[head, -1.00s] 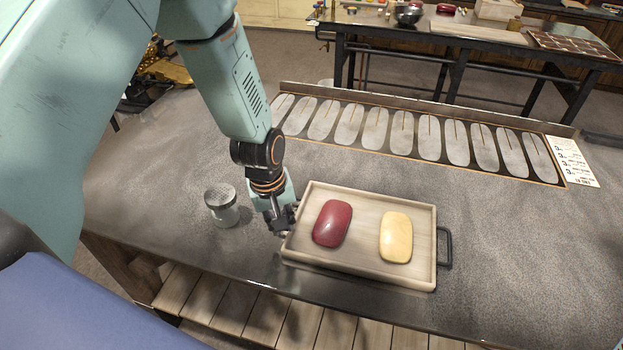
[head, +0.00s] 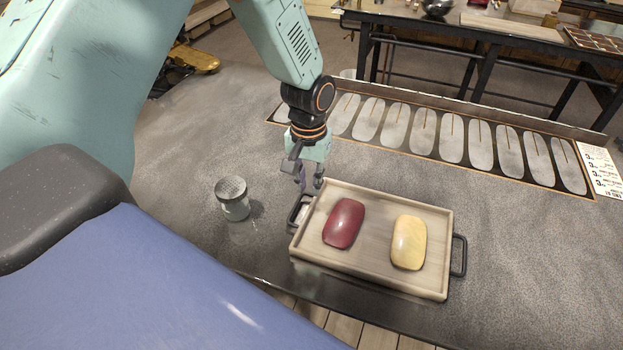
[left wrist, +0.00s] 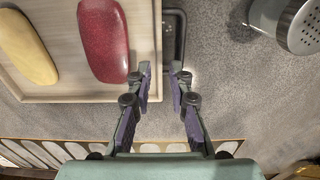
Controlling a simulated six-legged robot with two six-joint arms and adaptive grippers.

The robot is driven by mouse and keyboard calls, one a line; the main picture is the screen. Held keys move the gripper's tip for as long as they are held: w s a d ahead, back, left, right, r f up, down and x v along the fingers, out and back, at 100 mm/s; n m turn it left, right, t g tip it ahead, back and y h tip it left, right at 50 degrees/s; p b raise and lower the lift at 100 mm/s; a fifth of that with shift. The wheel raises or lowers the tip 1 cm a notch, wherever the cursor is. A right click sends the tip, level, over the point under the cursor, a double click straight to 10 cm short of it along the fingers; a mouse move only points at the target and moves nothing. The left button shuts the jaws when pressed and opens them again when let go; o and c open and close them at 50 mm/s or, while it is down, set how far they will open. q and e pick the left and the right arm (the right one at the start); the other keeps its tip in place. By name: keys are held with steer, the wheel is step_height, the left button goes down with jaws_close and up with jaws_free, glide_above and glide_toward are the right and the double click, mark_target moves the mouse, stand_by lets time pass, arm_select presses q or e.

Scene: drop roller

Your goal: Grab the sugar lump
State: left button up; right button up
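A dark red, smooth lump (head: 344,223) and a pale yellow lump (head: 408,242) lie side by side, apart, in a wooden tray (head: 370,281). I cannot tell which one the task calls the sugar lump. In the left wrist view the red lump (left wrist: 103,40) is nearer my gripper, and the yellow lump (left wrist: 24,47) is farther left. My left gripper (head: 310,184) is over the tray's far left corner, beside the red lump. In the left wrist view its fingers (left wrist: 161,76) are apart with nothing between them. My right gripper is out of view.
The tray has dark handles at its left (head: 297,212) and right (head: 459,255) ends. A shaker with a perforated lid (head: 233,200) stands left of the tray. A panel of grey oval plates (head: 424,131) runs along the back. The counter right of the tray is clear.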

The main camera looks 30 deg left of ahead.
mark_target(309, 209)
arm_select(q)
steer(key=shift+s+d+f, duration=0.15)
steer(key=shift+f, duration=0.15)
steer(key=f, duration=0.5)
steer(key=shift+a+f+p, duration=0.2)
steer(key=shift+f+p, duration=0.15)
steer(key=shift+f, duration=0.05)
steer(key=shift+d+f, duration=0.1)
steer(key=shift+f, duration=0.45)
steer(key=shift+s+d+r, duration=0.1)
steer(key=shift+d, duration=0.05)
steer(key=shift+w, duration=0.2)
jaws_close()
